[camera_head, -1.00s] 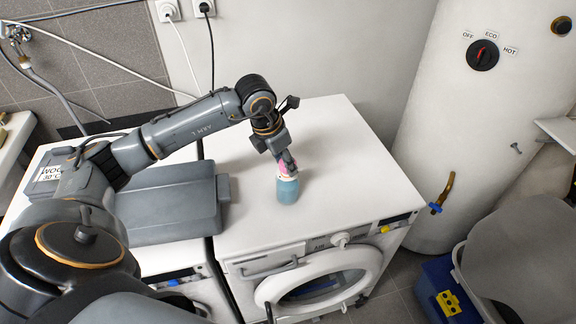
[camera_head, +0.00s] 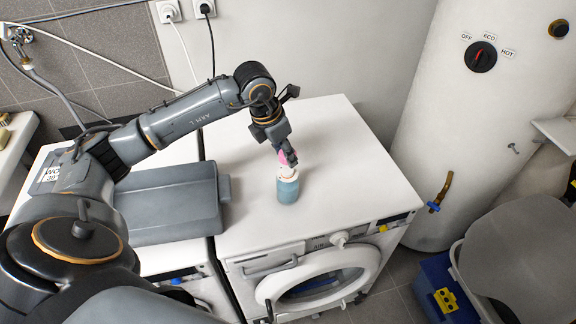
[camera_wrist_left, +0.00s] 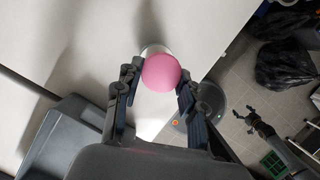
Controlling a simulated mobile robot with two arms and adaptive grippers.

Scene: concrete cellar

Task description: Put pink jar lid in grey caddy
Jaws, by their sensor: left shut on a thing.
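The pink jar lid (camera_head: 290,157) is held between the fingertips of my left gripper (camera_head: 287,154), just above the teal jar. In the left wrist view the lid (camera_wrist_left: 161,73) is a round pink disc between the two fingers (camera_wrist_left: 158,80). The teal jar (camera_head: 287,190) stands upright on the right washing machine, its pale neck showing under the lid. The grey caddy (camera_head: 170,205) appears to be the grey box on the left machine; its inside is not clear. My right gripper (camera_wrist_left: 249,117) shows small over the floor in the wrist view, fingers apart.
The white top of the right washing machine (camera_head: 350,160) is clear around the jar. A white boiler (camera_head: 480,120) stands at the right, with a blue box (camera_head: 440,290) on the floor below. Cables and plugs (camera_head: 186,12) hang on the wall behind.

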